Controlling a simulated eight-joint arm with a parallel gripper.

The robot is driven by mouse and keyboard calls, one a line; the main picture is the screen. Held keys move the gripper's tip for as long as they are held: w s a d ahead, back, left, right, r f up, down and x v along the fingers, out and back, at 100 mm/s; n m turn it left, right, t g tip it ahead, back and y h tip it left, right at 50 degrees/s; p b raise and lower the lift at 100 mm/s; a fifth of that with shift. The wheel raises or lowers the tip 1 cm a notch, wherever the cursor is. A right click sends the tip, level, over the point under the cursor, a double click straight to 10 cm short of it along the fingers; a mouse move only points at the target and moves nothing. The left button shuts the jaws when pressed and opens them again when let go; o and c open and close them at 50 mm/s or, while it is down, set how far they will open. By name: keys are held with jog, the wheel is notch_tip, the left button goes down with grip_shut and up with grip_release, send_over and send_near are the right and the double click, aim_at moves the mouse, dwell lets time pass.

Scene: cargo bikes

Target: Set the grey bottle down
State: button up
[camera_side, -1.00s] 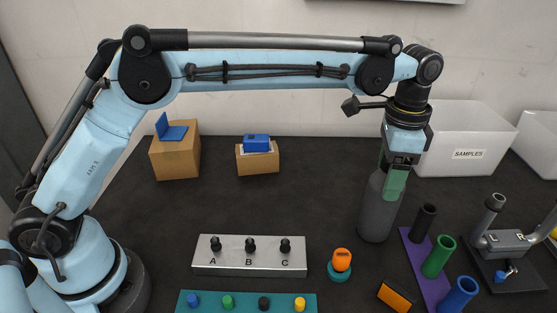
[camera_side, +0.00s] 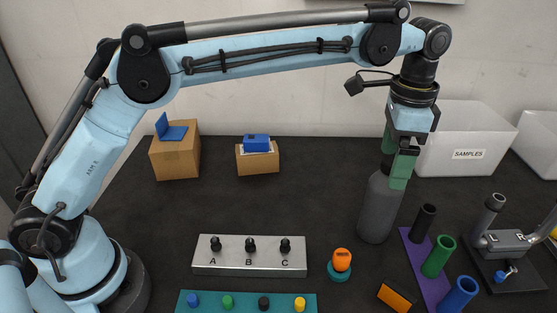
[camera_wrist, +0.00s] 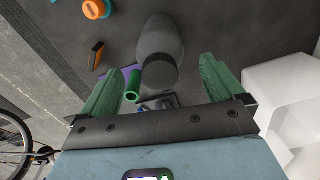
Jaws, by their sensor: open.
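The grey bottle (camera_side: 379,212) stands upright on the dark table, right of the middle in the side view. My gripper (camera_side: 393,176) is directly above it, with its green fingers around or just beside the bottle's top. In the wrist view the grey bottle (camera_wrist: 160,48) lies between the two spread green fingers of my gripper (camera_wrist: 160,85), with a gap on each side. The gripper is open. The bottle's neck is partly hidden by the fingers in the side view.
A purple strip (camera_side: 423,277) with black, green and blue tubes is right of the bottle. An orange knob (camera_side: 342,260) is front left. White SAMPLES bin (camera_side: 462,140) stands behind. A metal stand (camera_side: 503,243) is far right.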

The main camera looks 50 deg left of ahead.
notch_tip(320, 180, up, 3)
jog(key=shift+r, duration=0.2)
jog(key=shift+a+r, duration=0.35)
jog(key=shift+r, duration=0.05)
jog(key=s+a+r+n+t, duration=0.1)
jog(key=s+a+n+t, duration=0.15)
jog(key=a, duration=0.35)
jog(key=s+a+r+n+t, duration=0.1)
jog(key=s+a+n, duration=0.2)
jog(key=a, duration=0.4)
jog(key=s+a+f+n+t, duration=0.3)
jog(key=s+a+f+n, duration=0.2)
jog(key=s+a+f, duration=0.4)
jog(key=s+a, duration=0.1)
jog(key=s, duration=0.2)
jog(key=shift+s+f+t, duration=0.25)
jog(key=shift+s+t, duration=0.05)
jog(key=shift+t, duration=0.05)
